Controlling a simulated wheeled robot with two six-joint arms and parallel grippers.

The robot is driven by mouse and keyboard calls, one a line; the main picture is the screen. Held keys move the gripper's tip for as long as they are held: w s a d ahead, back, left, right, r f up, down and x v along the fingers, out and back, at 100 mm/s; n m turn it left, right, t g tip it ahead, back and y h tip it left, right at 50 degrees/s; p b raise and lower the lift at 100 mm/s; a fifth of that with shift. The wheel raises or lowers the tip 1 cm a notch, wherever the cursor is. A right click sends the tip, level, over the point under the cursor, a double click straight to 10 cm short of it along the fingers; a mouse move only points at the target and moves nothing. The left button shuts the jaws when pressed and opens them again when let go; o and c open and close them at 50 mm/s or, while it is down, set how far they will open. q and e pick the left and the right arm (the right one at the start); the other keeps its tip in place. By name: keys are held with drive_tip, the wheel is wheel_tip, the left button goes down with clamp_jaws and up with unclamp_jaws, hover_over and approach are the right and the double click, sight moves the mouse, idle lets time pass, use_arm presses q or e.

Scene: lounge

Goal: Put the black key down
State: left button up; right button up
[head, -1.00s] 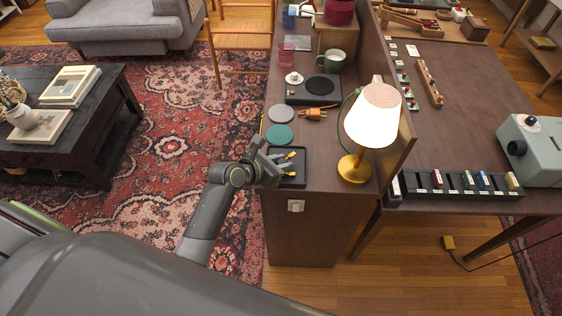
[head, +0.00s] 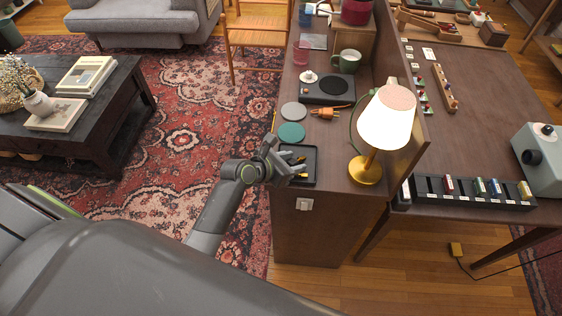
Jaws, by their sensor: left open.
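My left gripper (head: 298,168) is open over the small black tray (head: 312,180) at the near end of the narrow brown cabinet top. Its fingers have yellow marks near the tips. I cannot make out a black key; against the dark tray and behind the fingers it is too small or hidden to tell. My right gripper is not in view.
A teal disc (head: 292,132) and a grey disc (head: 293,112) lie behind the tray. A black slotted rack (head: 470,200) sits on the right desk.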

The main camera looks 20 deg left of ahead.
use_arm(q)
drive_tip(key=shift+s, duration=0.15)
drive_tip(key=v, duration=1.2)
drive_tip(key=shift+r, duration=0.4)
drive_tip(key=shift+w, duration=0.2)
drive_tip(key=s+a+f+m+g+y, duration=0.1)
drive_tip(key=s+a+f+m+y, duration=0.2)
drive_tip(key=f+m, duration=0.7)
drive_tip(key=s+a+f+m+y, duration=0.1)
drive_tip(key=a+f+m+y, duration=0.3)
drive_tip(key=f+m, duration=0.55)
drive_tip(key=s+a+f+m+g, duration=0.35)
drive_tip(key=s+f, duration=0.75)
drive_tip(key=f, duration=0.4)
drive_tip(key=s+f+m+g, duration=0.2)
drive_tip(key=s+f, duration=0.3)
drive_tip(key=s, duration=0.5)
drive_tip(key=s+d+f+m+g, duration=0.1)
drive_tip(key=s+f+m, duration=0.3)
drive_tip(key=s, duration=0.7)
drive_tip(key=shift+d+f+m+g, duration=0.25)
drive_tip(key=shift+f+m+g, duration=0.05)
drive_tip(key=shift+f+g, duration=0.55)
